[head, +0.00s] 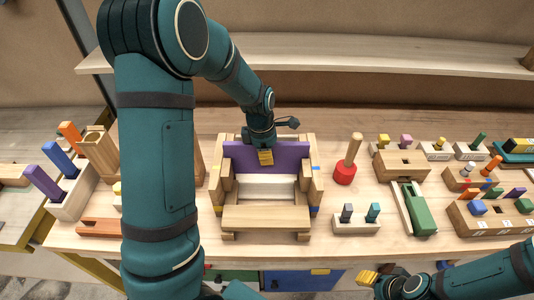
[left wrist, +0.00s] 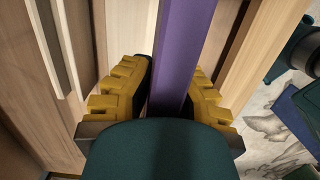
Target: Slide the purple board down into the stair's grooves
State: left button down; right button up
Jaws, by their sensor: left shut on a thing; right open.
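The purple board (head: 290,157) stands upright at the back of the wooden stair (head: 266,218), between its two stepped side pieces. My left gripper (head: 265,157) is shut on the board's top edge near the middle. In the left wrist view the board (left wrist: 184,45) runs between the yellow fingers of my left gripper (left wrist: 172,88), with pale wood on both sides. I cannot tell how deep the board's ends sit in the grooves. My right gripper (head: 370,278) is open and empty, low at the table's front edge, away from the stair.
A red-based wooden peg (head: 345,170) stands right of the stair. A block with two small pegs (head: 356,225) and a green tool (head: 418,210) lie further right. Several peg blocks fill the right side. A colored-peg rack (head: 72,195) stands left. A shelf (head: 380,55) runs behind.

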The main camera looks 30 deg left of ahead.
aim_at(268, 173)
pick_arm(q)
jog(key=shift+f+b, duration=0.9)
jog(key=shift+f, duration=0.65)
jog(key=shift+f+b, duration=0.65)
jog(key=shift+f, duration=0.45)
jog(key=c, duration=1.1)
grip_release()
jog(key=shift+o, duration=0.2)
jog(key=r, duration=0.4)
jog(key=a+r, duration=0.1)
jog(key=r, duration=0.7)
jog(key=shift+s+a, duration=0.15)
jog(key=shift+s, duration=0.25)
